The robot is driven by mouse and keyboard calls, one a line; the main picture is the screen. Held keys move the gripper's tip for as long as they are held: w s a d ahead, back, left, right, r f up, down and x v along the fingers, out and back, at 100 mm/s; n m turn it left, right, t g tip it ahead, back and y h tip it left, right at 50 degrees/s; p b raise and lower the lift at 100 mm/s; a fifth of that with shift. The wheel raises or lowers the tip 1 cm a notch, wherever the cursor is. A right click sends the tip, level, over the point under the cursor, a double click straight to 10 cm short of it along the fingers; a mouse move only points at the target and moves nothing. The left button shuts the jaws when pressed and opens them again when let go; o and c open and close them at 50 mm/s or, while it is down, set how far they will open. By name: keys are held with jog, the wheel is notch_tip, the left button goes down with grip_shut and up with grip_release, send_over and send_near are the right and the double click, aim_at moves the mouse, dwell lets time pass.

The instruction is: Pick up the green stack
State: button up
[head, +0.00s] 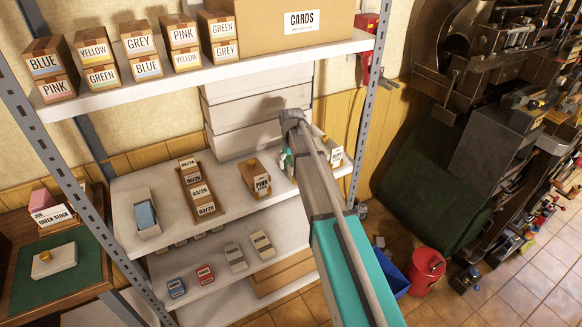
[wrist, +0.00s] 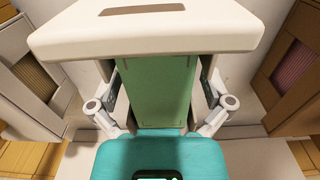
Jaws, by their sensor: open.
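The green stack (wrist: 155,90) shows in the wrist view as an upright green block between the two grey fingers of my gripper (wrist: 160,108). The gripper is open, with a finger on either side of the block. I cannot tell whether either finger touches it. A pale slab with a dark slot (wrist: 140,11) hides the block's upper end, and the teal gripper body covers its lower end. In the head view my arm reaches to the middle shelf (head: 235,205) and hides most of the gripper and the stack.
White boxes (head: 262,95) stand behind.

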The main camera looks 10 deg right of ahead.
dwell(0.3)
jog(key=c, duration=1.3)
jog(key=shift+r, duration=0.15)
notch_tip(320, 180, up, 10)
jog(key=p, duration=1)
